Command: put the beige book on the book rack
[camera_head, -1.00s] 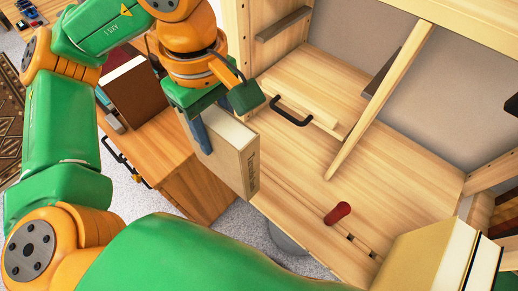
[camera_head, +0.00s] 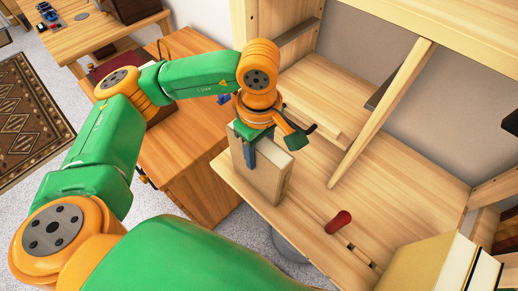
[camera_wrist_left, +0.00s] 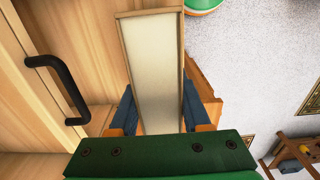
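My left gripper (camera_head: 262,150) is shut on the beige book (camera_head: 274,178). The book stands roughly upright with its lower end over or near the front left edge of the light wooden rack (camera_head: 410,190). I cannot tell whether it touches the board. In the left wrist view the book's pale page edge (camera_wrist_left: 152,70) sits between the two blue fingers of the left gripper (camera_wrist_left: 160,108). The far finger is hidden in the head view. My right gripper is not in view.
A slanted wooden bar (camera_head: 382,112) crosses the rack. A red peg (camera_head: 338,222) rises near its front edge, and a thick cream book (camera_head: 425,265) is at lower right. A black handle (camera_wrist_left: 62,85) lies beside the gripper. A brown cabinet (camera_head: 190,160) stands left; the rack's middle is clear.

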